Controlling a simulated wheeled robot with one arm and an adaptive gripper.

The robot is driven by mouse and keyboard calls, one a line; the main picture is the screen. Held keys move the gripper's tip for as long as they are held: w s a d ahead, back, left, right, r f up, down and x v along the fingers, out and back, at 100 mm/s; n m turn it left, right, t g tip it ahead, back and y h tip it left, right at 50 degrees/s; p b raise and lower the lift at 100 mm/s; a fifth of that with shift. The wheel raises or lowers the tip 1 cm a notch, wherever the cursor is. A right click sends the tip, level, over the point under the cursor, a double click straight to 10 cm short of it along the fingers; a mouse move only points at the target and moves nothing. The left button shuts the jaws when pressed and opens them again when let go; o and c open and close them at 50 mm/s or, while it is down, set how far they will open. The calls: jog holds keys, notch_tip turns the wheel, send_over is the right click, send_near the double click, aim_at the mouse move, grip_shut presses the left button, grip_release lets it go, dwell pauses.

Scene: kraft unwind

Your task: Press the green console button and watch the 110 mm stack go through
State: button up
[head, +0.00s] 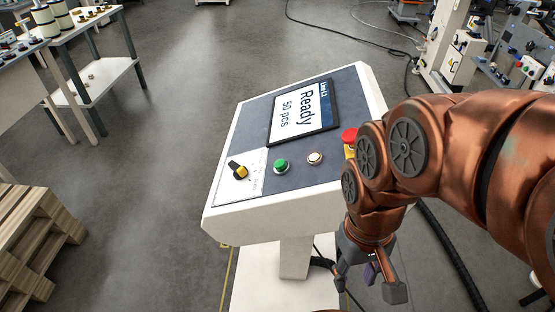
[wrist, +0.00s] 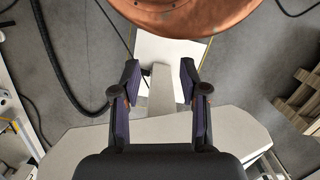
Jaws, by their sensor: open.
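The green button (head: 281,166) sits on the sloped face of the console (head: 213,222), between a yellow and black selector knob (head: 238,170) and a white button (head: 315,157). The console screen (head: 303,110) reads "Ready" and "50 pcs". My gripper (head: 370,284) is open and empty, at the console's lower right, apart from the green button. In the wrist view my open gripper (wrist: 158,85) shows the pale console edge and its post (wrist: 161,92) beyond the fingers; no green button shows there. No stack is clearly recognisable in view.
A red emergency button (head: 349,135) sits right of the white one, close to my arm. A wooden pallet stack (head: 38,235) stands at the left, a workbench (head: 95,80) behind it. Machines (head: 460,55) and cables lie at the back right. Open floor lies left of the console.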

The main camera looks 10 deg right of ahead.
jog(key=shift+c, duration=0.2)
grip_shut()
dwell(0.3)
dwell(1.2)
